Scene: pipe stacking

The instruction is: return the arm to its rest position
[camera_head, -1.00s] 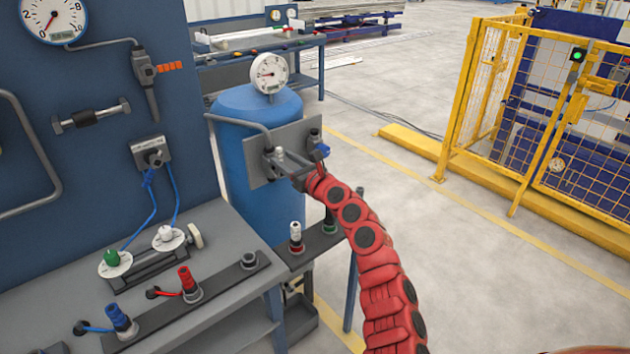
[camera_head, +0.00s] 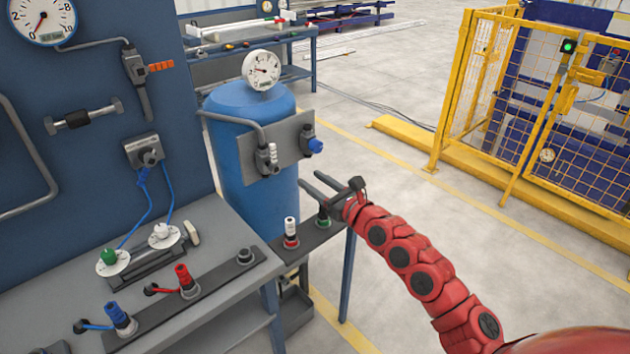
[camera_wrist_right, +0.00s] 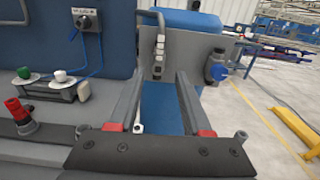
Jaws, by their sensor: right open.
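My right arm is red and segmented and comes in from the lower right of the head view. Its gripper (camera_head: 318,183) is open and empty, just right of the blue tank (camera_head: 262,215) and below the grey plate (camera_head: 285,148). In the right wrist view the two fingers (camera_wrist_right: 158,100) are spread apart, with nothing between them. Beyond them is the grey plate with a white and grey fitting (camera_wrist_right: 159,48) and a blue knob (camera_wrist_right: 216,68). My left gripper is not in view.
A grey workbench (camera_head: 60,280) with blue, red, white and green connectors stands at left. A dark rail (camera_head: 310,238) with white and green fittings lies below my gripper. A yellow fence (camera_head: 500,110) stands at right. Open floor (camera_head: 400,165) lies between.

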